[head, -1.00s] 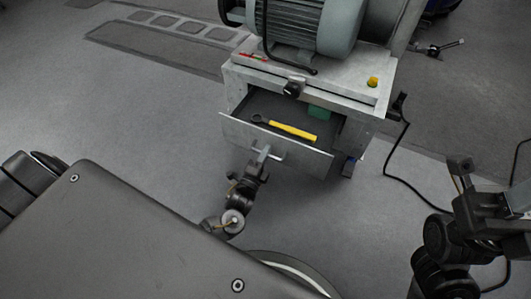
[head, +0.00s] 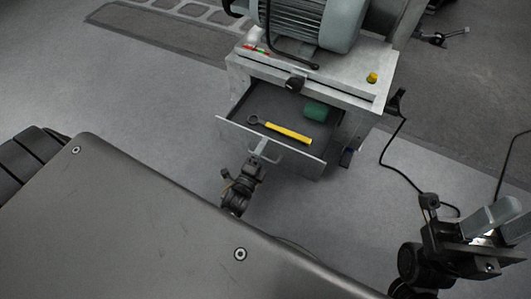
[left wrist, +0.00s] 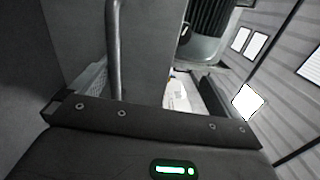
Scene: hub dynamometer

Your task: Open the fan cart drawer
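The fan cart (head: 300,75) stands at the top centre, and its grey drawer (head: 300,163) is pulled well out toward me. A yellow-handled wrench (head: 285,132) and a green object (head: 316,110) lie inside. My left gripper (head: 260,150) is at the handle (head: 273,153) on the drawer front and appears closed around it; its fingertips are partly hidden. In the left wrist view a metal bar (left wrist: 115,45), apparently the handle, runs down to the gripper's dark plate. My right gripper (head: 495,220) is open and empty at the right, away from the cart.
A black cable (head: 390,160) hangs at the cart's right side onto the floor. The floor left of the cart is clear.

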